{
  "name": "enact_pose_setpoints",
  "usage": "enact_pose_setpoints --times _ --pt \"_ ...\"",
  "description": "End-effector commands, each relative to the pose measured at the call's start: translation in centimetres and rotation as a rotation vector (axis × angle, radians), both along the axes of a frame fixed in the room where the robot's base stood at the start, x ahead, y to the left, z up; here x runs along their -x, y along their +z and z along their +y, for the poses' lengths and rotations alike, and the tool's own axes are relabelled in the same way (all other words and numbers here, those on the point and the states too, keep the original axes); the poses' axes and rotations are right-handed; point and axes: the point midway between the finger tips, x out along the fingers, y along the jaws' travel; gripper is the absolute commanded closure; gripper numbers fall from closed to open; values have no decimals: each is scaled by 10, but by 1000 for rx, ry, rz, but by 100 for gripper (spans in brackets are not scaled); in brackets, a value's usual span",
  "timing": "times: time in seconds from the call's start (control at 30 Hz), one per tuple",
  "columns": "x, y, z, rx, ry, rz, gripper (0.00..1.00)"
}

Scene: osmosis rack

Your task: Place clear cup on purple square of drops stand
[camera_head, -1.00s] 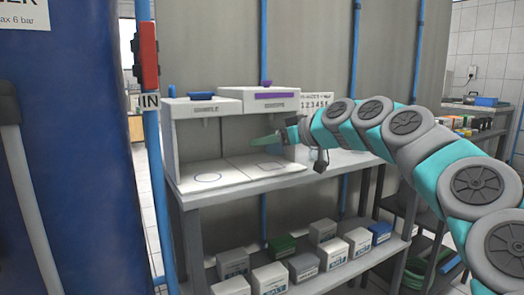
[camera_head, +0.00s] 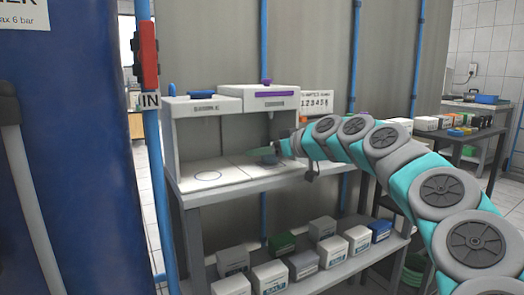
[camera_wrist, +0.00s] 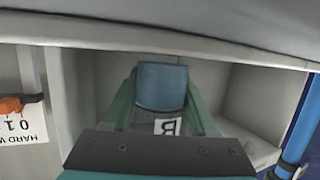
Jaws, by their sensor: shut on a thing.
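The white stand (camera_head: 172,140) has two open bays. The left bay has a circle mark (camera_head: 208,176) on its floor. The right bay, with a purple strip (camera_head: 276,93) on its front, is the drops side. My gripper (camera_head: 264,152) reaches into the right bay from the right, above its floor. In the wrist view my gripper (camera_wrist: 160,95) is shut on a bluish, see-through cup (camera_wrist: 160,85) between green fingers. A white label with a dark letter shows just below the cup in that view. I cannot make out the purple square or the cup in the head view.
The stand rests on a grey table (camera_head: 235,187) with several boxes on its lower shelf (camera_head: 320,280). A large blue tank (camera_head: 70,150) and a blue pipe stand at left. The left bay is empty. A number card (camera_head: 317,102) is behind my arm.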

Motion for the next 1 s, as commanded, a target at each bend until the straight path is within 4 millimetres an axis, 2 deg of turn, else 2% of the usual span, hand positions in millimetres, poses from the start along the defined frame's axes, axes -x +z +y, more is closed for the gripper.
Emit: enact_pose_setpoints --times 0.13,0.17,0.4,0.77,1.0 --pt "0 -3 0 0 0 0 100" --pt "0 -3 0 0 0 0 41" --pt "0 -2 0 -1 -1 -1 14" --pt "1 2 -2 -1 -1 -1 13" --pt "23 15 -33 -4 -4 -6 13"
